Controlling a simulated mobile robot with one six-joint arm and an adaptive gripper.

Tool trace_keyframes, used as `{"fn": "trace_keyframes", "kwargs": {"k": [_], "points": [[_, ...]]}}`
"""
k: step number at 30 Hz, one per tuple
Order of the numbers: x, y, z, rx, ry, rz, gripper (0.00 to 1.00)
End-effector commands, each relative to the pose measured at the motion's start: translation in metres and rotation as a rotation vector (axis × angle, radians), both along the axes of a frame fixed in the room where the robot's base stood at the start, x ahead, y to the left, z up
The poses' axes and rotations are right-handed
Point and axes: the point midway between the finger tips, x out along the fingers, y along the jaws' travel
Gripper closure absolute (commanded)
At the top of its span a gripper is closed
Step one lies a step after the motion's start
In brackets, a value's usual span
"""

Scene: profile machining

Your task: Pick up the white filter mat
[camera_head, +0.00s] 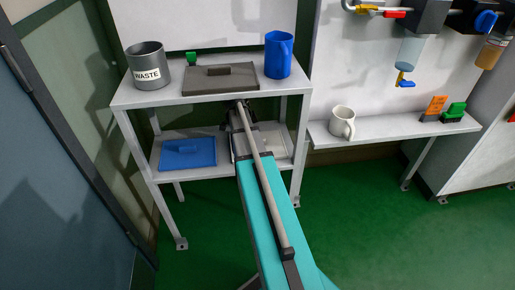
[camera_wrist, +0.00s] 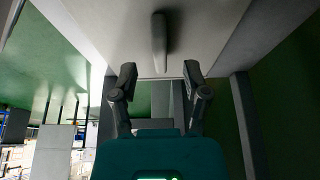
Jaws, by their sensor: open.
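The white filter mat (camera_head: 273,141) lies on the right half of the lower shelf in the head view, partly hidden behind my arm. My gripper (camera_wrist: 159,76) is open, with one finger on each side of the handle's line. The handle's near end is close to the space between the fingertips. Nothing is held. In the head view the fingers are mostly hidden.
The upper shelf (camera_head: 218,93) above holds a waste bin (camera_head: 148,67), a dark grey mat (camera_head: 220,80) and a blue jug (camera_head: 278,55). A mug (camera_head: 342,122) stands on the right-hand shelf.

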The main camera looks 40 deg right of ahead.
Motion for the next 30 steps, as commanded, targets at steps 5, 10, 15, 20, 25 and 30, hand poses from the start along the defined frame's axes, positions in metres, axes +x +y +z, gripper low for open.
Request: {"fn": "trace_keyframes", "kwargs": {"k": [5,10,15,20,25,30], "points": [[-0.003,-0.005,-0.018,0.000,0.000,-0.001,0.40],[-0.006,-0.009,-0.029,0.000,0.000,-0.001,0.40],[-0.007,-0.012,-0.034,0.000,0.000,0.000,0.40],[-0.008,-0.012,-0.035,0.000,-0.001,0.000,0.40],[-0.007,-0.012,-0.034,0.000,0.000,0.000,0.40],[-0.008,-0.012,-0.034,0.000,0.000,0.000,0.40]]}}
